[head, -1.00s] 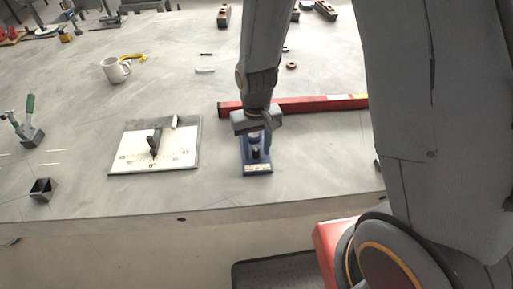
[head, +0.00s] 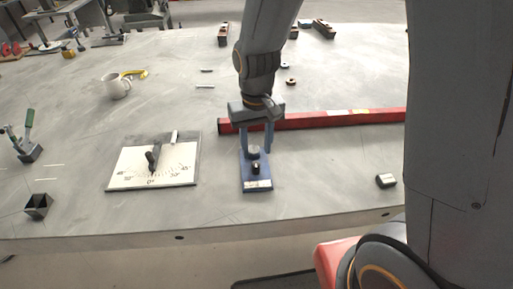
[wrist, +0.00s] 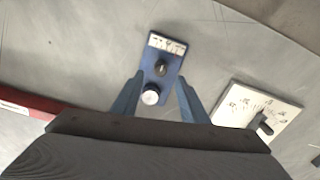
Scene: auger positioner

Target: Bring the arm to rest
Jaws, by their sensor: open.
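My gripper (head: 256,138) is open above the back end of a small blue device (head: 257,184) on the grey table. The device has a dark knob and a pale label on its front. In the wrist view, the two blue fingers (wrist: 155,100) stand apart on either side of the device (wrist: 165,62), with its silver round knob between them. Nothing is held. I cannot tell how high the fingertips are above the table.
A white angle plate (head: 152,178) with a dark pointer lies left of the device. A red bar (head: 330,119) lies just behind the gripper. A mug (head: 116,87), a green-handled clamp (head: 29,137) and an open square tube (head: 38,206) stand farther left. A small block (head: 386,181) sits right.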

